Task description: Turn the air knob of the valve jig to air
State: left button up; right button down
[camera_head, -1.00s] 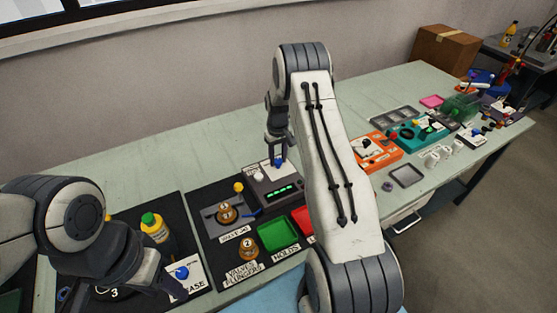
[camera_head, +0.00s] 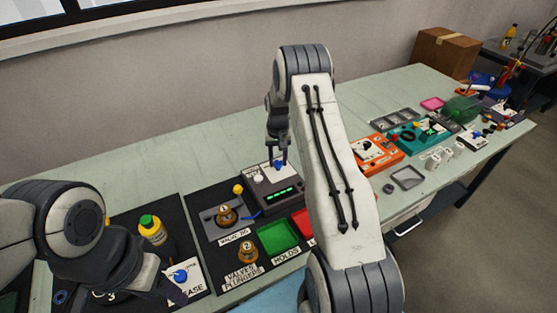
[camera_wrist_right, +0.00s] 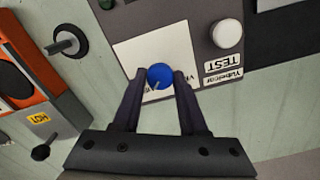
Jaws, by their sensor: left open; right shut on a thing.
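A dark grey box (camera_head: 262,202) with a lit green display carries a blue knob (camera_wrist_right: 160,76) on a white plate and a white button (camera_wrist_right: 227,34) beside a TEST label. My right gripper (camera_wrist_right: 158,78) is shut on the blue knob, one finger on each side. The knob also shows between the fingertips in the head view (camera_head: 279,165). A grey plate with a brass part marked 1 (camera_head: 227,214) lies left of the box, behind the VALVE JIG label. A yellow knob (camera_head: 238,189) stands behind it. My left gripper (camera_head: 140,287) is open at lower left, its fingertips hard to make out.
A green tray (camera_head: 279,238) and a red tray (camera_head: 302,222) lie in front of the box. A yellow bottle with a green cap (camera_head: 152,229) and a second blue knob (camera_head: 181,275) are near my left arm. An orange unit (camera_head: 376,149) stands to the right. The back of the table is clear.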

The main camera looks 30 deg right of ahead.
aim_at(278, 162)
jog(key=shift+r, duration=0.1)
jog(key=shift+c, duration=2.2)
grip_release()
notch_tip(278, 162, up, 10)
jog(key=b, duration=0.1)
jog(key=shift+r+b, duration=0.2)
jog(key=shift+b, duration=0.15)
